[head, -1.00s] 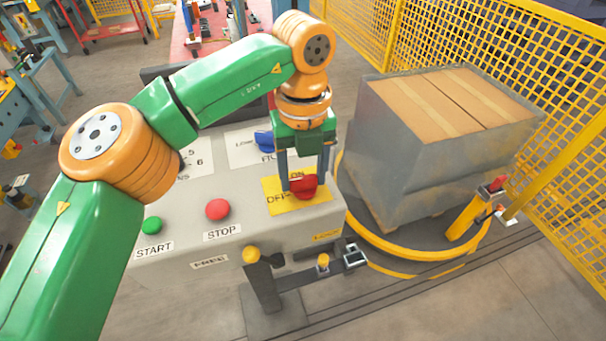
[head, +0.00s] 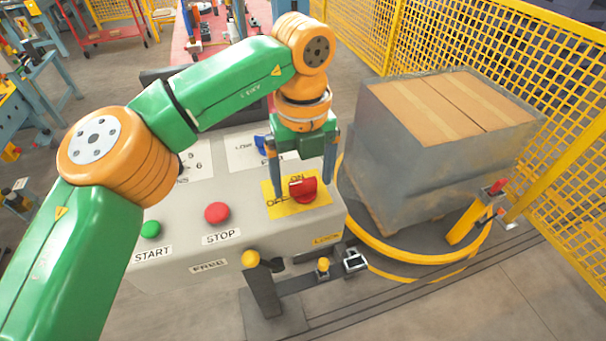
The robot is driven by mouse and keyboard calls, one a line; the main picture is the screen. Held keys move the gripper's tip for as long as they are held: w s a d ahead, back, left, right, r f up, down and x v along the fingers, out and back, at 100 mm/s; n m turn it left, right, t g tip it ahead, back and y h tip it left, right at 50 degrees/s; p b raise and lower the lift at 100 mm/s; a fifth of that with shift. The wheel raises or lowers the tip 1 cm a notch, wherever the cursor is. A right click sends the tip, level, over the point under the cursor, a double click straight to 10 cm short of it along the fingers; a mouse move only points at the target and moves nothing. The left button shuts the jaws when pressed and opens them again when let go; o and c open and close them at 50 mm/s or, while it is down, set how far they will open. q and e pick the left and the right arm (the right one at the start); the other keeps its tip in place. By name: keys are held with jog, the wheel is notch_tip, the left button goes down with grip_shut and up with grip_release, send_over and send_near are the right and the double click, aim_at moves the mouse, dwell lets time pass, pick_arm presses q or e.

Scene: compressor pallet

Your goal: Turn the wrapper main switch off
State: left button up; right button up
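The wrapper main switch is a red rotary knob (head: 304,190) on a yellow plate (head: 322,208) marked ON at the top and OFF at the left, on the right part of the grey control panel (head: 180,235). I cannot read for certain which mark the knob points to. My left gripper (head: 303,188) points down over the plate. Its fingers are spread wide, one to the left of the knob and one to the right, with visible gaps beside it. My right gripper is not in view.
The panel also has a red STOP button (head: 217,212), a green START button (head: 150,229) and a blue knob (head: 261,143) behind the gripper. A wrapped box load (head: 400,155) stands on the turntable to the right. Yellow mesh fencing (head: 460,50) runs behind it.

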aim_at(303, 181)
pick_arm(q)
notch_tip(303, 181, up, 7)
jog(key=shift+r+p, duration=0.15)
jog(key=shift+p, duration=0.7)
